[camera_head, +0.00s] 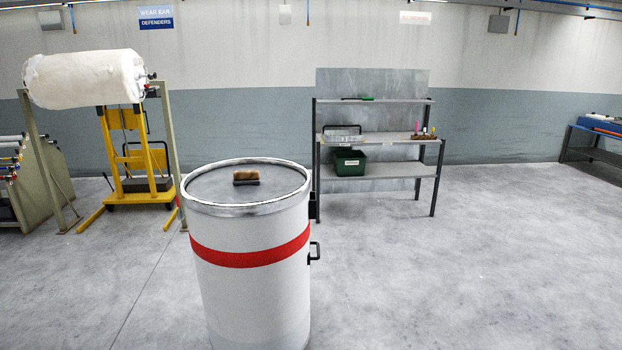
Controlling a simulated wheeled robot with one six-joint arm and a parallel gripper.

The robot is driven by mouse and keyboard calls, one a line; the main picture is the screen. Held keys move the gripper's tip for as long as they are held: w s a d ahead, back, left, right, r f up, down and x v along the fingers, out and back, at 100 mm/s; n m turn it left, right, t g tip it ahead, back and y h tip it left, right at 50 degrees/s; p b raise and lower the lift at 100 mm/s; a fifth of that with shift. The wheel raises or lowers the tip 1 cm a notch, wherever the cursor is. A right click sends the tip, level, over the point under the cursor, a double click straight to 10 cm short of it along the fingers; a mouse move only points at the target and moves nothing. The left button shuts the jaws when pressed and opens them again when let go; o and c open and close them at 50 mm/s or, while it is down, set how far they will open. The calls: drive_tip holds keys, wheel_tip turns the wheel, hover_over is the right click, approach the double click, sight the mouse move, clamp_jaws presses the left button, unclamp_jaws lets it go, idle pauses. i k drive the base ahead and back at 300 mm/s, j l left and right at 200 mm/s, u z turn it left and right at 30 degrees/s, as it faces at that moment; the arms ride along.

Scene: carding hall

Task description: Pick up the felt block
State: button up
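A small block (246,177), tan on top and dark below, lies on the grey lid of a white drum (251,287). It looks like the felt block, though it is small in the picture and its material is hard to tell. It sits near the middle of the lid, inside the raised metal rim, with bare lid around it. My gripper is not in view.
The drum has a red band and black side handles. A metal shelf bench (380,185) holding a green crate (349,162) stands behind right. A yellow lift (110,150) and white roll (85,79) stand left. The floor at right is clear.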

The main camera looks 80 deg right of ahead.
sight(240, 177)
drive_tip(key=z, duration=2.3)
drive_tip(key=u, duration=3.25)
drive_tip(key=z, duration=3.25)
